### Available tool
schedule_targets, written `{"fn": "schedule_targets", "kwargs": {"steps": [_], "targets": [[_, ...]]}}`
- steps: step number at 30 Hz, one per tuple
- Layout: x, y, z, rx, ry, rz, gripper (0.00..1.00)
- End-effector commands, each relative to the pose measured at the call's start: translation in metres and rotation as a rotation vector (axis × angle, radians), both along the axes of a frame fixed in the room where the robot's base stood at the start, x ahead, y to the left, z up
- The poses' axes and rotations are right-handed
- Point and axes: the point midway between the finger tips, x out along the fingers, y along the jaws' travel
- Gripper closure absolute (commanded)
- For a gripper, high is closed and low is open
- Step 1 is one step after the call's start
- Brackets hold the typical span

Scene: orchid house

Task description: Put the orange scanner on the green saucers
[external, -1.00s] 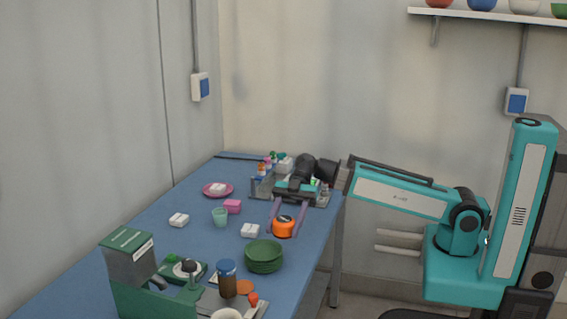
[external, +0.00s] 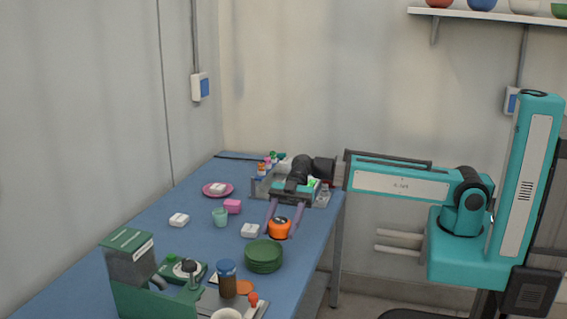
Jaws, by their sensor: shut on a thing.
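The orange scanner (external: 279,229), a small rounded orange thing with a dark top, is at the right part of the blue table. My gripper (external: 281,226) reaches down from the back with a finger on each side of it and is shut on it. Whether the scanner touches the table I cannot tell. The green saucers (external: 263,257) form a stack just in front of the scanner, toward the camera, and apart from it. The top of the stack looks empty.
A white box (external: 250,231) lies just left of the scanner. A jar with a blue lid (external: 227,279) and an orange disc (external: 244,288) are in front of the saucers. A cup (external: 220,216) and pink block (external: 233,206) stand further left. A crate of bottles (external: 262,186) is behind.

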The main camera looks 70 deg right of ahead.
Motion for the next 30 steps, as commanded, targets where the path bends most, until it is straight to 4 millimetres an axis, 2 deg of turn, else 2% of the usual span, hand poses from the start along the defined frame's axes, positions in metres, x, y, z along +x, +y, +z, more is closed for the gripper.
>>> {"fn": "schedule_targets", "kwargs": {"steps": [1, 12, 30], "targets": [[0.007, 0.003, 0.000, 0.001, 0.000, 0.001, 0.75], [0.039, 0.019, -0.004, 0.001, 0.000, 0.000, 0.75], [0.043, 0.022, -0.009, 0.001, 0.001, 0.000, 0.75]]}}
